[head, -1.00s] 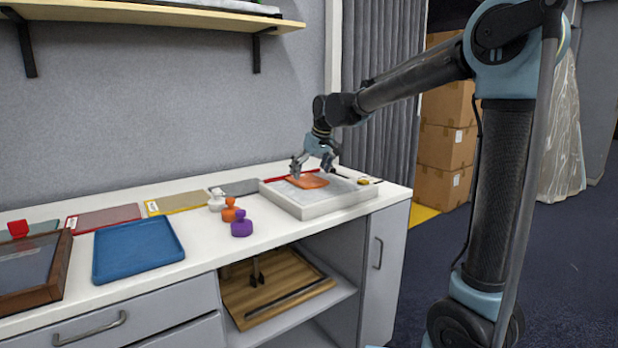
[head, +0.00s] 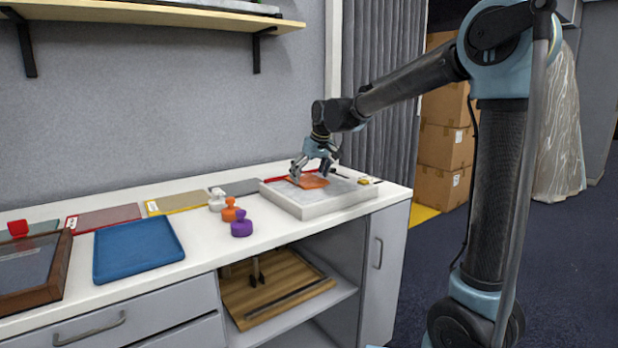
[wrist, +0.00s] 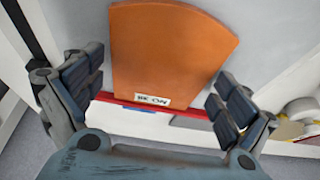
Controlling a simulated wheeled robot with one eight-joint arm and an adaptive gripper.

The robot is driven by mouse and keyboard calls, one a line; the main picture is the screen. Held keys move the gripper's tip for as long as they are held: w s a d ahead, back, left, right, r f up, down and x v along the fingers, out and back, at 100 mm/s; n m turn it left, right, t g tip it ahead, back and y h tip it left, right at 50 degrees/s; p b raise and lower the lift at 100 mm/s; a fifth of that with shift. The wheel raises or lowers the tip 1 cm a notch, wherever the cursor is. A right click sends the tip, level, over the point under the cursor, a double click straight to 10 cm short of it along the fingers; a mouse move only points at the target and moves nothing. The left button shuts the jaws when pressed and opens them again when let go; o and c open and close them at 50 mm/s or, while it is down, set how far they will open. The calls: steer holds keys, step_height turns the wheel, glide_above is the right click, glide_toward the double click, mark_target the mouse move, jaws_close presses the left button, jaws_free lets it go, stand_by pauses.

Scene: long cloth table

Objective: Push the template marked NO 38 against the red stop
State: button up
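The orange template (head: 312,182) lies on the pale slab of the raised board (head: 318,207). In the wrist view the template (wrist: 168,50) has one curved edge, and its small white label (wrist: 153,99) reads NO 38 upside down. The red stop (wrist: 118,100) runs along the label edge. That edge is at or very close to the stop; I cannot tell if they touch. The stop also shows at the board's back left (head: 283,178). My gripper (head: 312,176) is over the template, fingers spread. In the wrist view my gripper (wrist: 160,82) has one finger on each side.
Orange and purple knobbed pieces (head: 241,225) and a white one stand left of the board. A blue tray (head: 136,249) and a wood-framed panel (head: 28,268) lie further left. Small items (wrist: 297,115) sit beside the stop. Bare tabletop lies before the knobbed pieces.

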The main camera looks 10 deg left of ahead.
steer(key=shift+r, duration=0.15)
steer(key=v, duration=1.1)
steer(key=shift+d+r, duration=0.15)
steer(key=shift+r, duration=0.15)
steer(key=shift+s+d, duration=0.1)
steer(key=shift+s, duration=0.05)
